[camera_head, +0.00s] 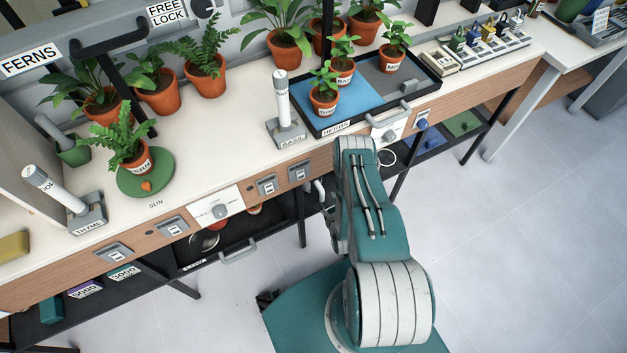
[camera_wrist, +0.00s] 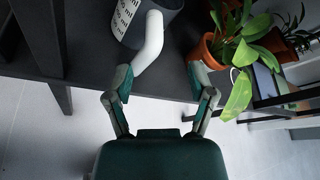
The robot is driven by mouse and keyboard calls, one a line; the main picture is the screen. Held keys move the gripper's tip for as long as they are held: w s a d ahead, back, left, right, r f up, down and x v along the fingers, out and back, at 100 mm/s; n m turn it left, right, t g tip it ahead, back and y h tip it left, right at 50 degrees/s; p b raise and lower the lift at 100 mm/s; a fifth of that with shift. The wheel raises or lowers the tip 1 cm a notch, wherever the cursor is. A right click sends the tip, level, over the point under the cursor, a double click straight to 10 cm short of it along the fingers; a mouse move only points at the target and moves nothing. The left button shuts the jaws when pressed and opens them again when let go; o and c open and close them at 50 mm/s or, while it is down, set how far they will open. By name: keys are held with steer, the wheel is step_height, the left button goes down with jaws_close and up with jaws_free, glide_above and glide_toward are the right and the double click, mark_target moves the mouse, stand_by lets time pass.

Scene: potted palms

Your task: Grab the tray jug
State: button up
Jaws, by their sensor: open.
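I cannot tell whether a finger touches the handle. The jug is cut off by the top edge of the picture. In the head view my arm reaches to the bench's front edge and hides most of the gripper. I cannot make out the jug there.
A dark shelf edge (camera_wrist: 90,80) runs below the jug. A terracotta pot (camera_wrist: 204,51) with broad leaves stands close to the right finger. In the head view the bench top (camera_head: 215,125) carries several potted plants and a black herb tray (camera_head: 420,98). The floor at right is clear.

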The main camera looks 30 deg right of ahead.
mark_target(320, 189)
steer(key=x, duration=0.3)
steer(key=shift+w, duration=0.25)
steer(key=shift+a+x, duration=0.15)
steer(key=shift+x, duration=0.75)
steer(key=shift+a+x, duration=0.2)
steer(key=shift+x, duration=0.7)
steer(key=shift+a+x, duration=0.15)
steer(key=shift+x, duration=0.75)
steer(key=shift+f, duration=0.1)
jaws_close()
